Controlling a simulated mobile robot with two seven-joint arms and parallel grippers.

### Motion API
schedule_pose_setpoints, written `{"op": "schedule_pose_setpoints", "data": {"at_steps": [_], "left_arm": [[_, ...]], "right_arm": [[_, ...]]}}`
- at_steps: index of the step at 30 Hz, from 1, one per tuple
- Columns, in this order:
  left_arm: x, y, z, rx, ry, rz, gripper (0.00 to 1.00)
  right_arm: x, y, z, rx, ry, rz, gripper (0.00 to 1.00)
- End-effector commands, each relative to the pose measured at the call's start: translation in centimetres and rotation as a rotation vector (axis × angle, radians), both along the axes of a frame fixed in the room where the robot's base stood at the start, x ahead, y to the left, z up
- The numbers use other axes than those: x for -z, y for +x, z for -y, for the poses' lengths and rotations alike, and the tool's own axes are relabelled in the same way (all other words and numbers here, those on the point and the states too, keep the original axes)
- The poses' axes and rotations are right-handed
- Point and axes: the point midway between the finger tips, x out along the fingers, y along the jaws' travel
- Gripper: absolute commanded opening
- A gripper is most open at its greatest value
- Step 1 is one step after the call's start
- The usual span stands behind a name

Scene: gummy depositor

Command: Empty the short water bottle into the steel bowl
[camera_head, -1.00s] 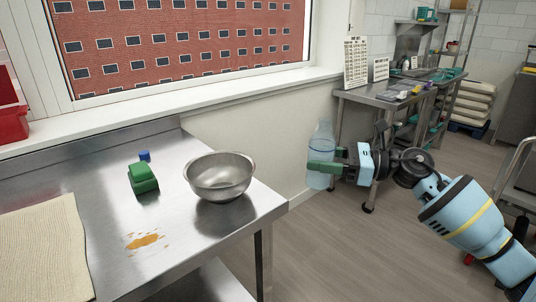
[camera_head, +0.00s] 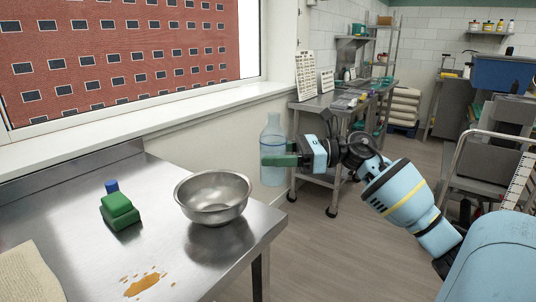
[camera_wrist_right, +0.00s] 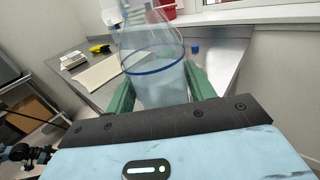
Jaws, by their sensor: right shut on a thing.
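The short water bottle (camera_head: 272,152) is clear, pale blue and upright in the head view, with a dark blue band. My right gripper (camera_head: 280,160) is shut on it, its green fingers on either side of the body. In the right wrist view the bottle (camera_wrist_right: 158,82) is between the green fingers of my right gripper (camera_wrist_right: 160,92). The steel bowl (camera_head: 213,198) sits on the steel table near its right edge and looks empty. The bottle is held right of the bowl, apart from it, beyond the table edge. My left gripper is not in view.
On the steel table (camera_head: 185,262) are a green block-like thing (camera_head: 119,212), a small blue cap (camera_head: 112,186), an orange-brown spill (camera_head: 142,284) and a beige cloth (camera_head: 28,275). Another steel table (camera_head: 325,105) with signs stands behind the bottle. Open floor lies right of the table.

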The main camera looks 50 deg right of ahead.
Motion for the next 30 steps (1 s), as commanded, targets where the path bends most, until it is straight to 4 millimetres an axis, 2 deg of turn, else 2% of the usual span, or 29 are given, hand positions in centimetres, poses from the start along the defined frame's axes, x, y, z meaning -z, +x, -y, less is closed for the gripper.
{"op": "schedule_pose_setpoints", "data": {"at_steps": [18, 30], "left_arm": [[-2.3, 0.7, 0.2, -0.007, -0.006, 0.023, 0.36], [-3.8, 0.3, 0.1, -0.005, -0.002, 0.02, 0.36]], "right_arm": [[-0.8, 0.4, -0.5, 0.0, -0.096, -0.08, 0.13], [-1.2, 0.8, -0.9, -0.001, -0.19, -0.16, 0.13]]}}
